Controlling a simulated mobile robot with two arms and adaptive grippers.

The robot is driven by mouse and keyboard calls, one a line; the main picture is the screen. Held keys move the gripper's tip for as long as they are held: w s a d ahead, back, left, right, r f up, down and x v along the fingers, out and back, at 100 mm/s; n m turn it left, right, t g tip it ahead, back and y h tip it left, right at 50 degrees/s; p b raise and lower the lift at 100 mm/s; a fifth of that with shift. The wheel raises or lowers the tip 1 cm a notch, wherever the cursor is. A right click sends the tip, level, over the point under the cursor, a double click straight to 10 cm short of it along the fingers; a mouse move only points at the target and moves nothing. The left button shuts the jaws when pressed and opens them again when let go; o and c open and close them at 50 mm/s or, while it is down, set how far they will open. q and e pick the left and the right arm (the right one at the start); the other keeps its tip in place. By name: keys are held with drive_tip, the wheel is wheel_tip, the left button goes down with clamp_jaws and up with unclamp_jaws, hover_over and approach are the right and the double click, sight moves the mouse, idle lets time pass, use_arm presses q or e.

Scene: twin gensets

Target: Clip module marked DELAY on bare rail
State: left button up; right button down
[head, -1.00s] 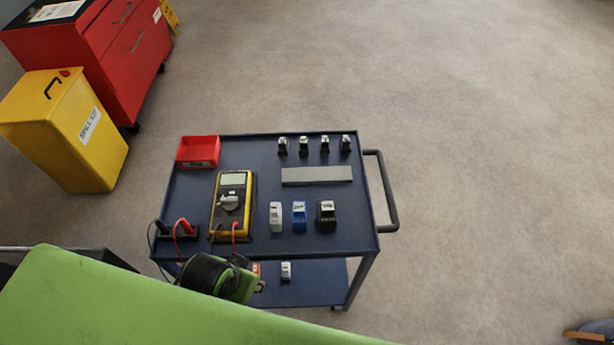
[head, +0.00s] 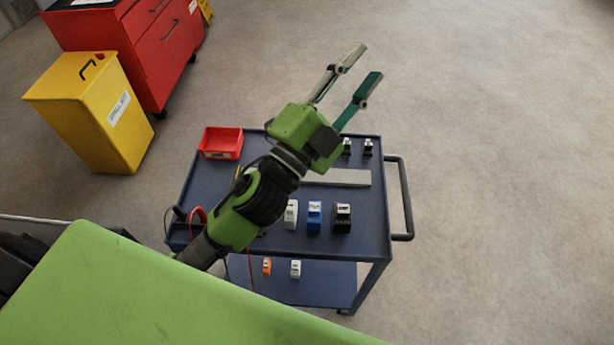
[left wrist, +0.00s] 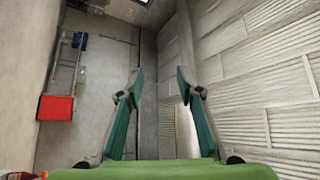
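Three modules stand in a row on the blue cart's top: a white one (head: 291,214), a blue one (head: 314,216) and a black one (head: 343,217). Their markings are too small to read, so I cannot tell which is DELAY. A long grey strip (head: 345,178) lies behind them, partly hidden by my arm; I cannot tell whether it is a rail. My left gripper (head: 366,66) is open and empty, raised above the cart's far side. Its spread fingers also show in the left wrist view (left wrist: 159,77), with nothing between them. My right gripper is not in view.
The blue cart (head: 262,238) has a red bin (head: 221,143) at its back left and small black pieces (head: 368,147) at the back. An orange piece (head: 267,266) and a white piece (head: 296,268) lie on its lower shelf. A yellow bin (head: 95,110) and red cabinet (head: 140,50) stand left.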

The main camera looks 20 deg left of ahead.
use_arm(q)
drive_tip(key=s+d+r+m+g+h, duration=0.2)
drive_tip(key=s+d+m+g+h, duration=0.4)
drive_tip(key=m, duration=0.4)
drive_tip(key=s+d+r+m+g+h, duration=0.35)
drive_tip(key=d+m+g+h, duration=0.4)
drive_tip(key=m, duration=0.35)
drive_tip(key=s+d+f+m+g+y, duration=0.3)
drive_tip(key=s+d+f+m+g, duration=0.2)
drive_tip(key=f+m+g, duration=0.25)
drive_tip(key=m+y+b, duration=0.1)
drive_tip(key=m+y, duration=0.5)
drive_tip(key=y, duration=1.1)
approach(314, 207)
drive_tip(key=shift+t+h, duration=0.25)
drive_tip(key=shift+t, duration=0.05)
drive_tip(key=f+b, duration=0.1)
drive_tip(key=f, duration=0.1)
drive_tip(key=f+b, duration=0.2)
drive_tip(key=f, duration=0.1)
drive_tip(key=f+b, duration=0.2)
drive_tip(key=shift+s+d+f, duration=0.15)
drive_tip(key=shift+d+f, duration=0.1)
drive_tip(key=shift+d, duration=0.05)
drive_tip(key=shift+d+f+b, duration=0.1)
drive_tip(key=shift+f+b, duration=0.55)
drive_tip(key=shift+b, duration=0.1)
